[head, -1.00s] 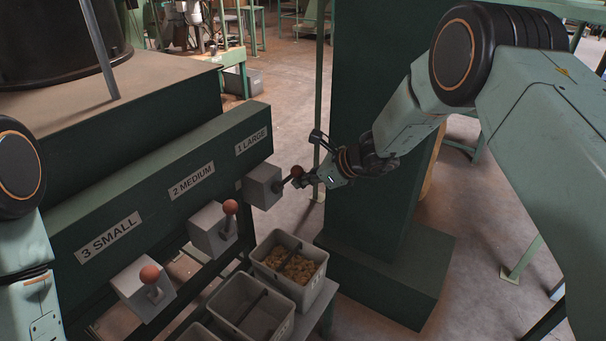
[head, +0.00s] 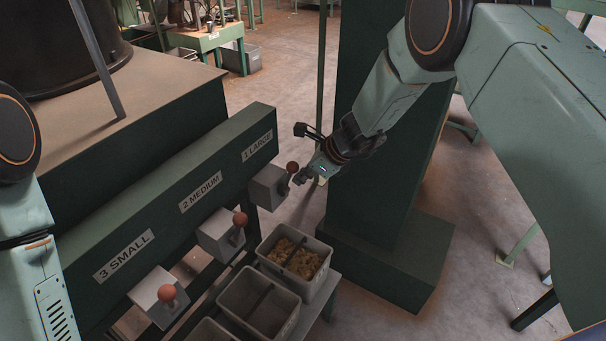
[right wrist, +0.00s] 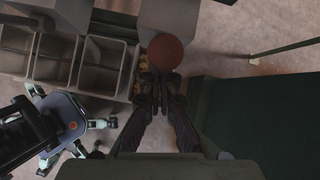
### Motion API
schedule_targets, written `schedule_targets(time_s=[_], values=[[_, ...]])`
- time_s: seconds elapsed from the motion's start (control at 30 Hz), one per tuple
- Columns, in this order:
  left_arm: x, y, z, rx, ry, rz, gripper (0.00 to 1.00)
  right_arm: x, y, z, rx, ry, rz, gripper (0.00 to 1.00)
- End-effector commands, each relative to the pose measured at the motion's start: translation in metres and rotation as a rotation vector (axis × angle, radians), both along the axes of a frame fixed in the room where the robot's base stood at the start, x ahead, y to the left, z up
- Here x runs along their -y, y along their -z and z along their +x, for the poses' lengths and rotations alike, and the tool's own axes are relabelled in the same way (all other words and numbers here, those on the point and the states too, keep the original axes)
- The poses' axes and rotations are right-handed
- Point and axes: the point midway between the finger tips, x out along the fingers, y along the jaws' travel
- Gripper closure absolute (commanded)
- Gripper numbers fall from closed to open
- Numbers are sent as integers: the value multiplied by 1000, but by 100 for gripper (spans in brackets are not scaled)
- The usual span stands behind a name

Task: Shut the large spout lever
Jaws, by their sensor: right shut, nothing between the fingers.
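The large spout (head: 267,187) is a grey box under the "1 LARGE" label (head: 257,146). Its lever has a red-brown ball knob (head: 292,167) and stands nearly upright, much like the other two levers. My right gripper (head: 301,178) is shut and empty, close beside the knob on its right. In the right wrist view the knob (right wrist: 165,52) lies just past the closed fingertips (right wrist: 157,82); I cannot tell whether they touch. My left arm shows at the left edge, but its gripper is out of view.
The medium spout (head: 221,235) and small spout (head: 158,298) have similar knobbed levers. A grey bin (head: 318,277) with brown nuts stands below the large spout, beside an empty-looking bin (head: 250,329). A dark green column (head: 385,262) stands close behind my right arm.

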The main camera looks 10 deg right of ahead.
Motion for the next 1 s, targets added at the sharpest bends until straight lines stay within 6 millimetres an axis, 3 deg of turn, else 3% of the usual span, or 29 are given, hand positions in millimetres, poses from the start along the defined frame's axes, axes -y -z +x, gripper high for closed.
schedule_targets(time_s=[1.0], values=[[0,1,0,1,0,0,60,2,-8,6,7,1,3,100]])
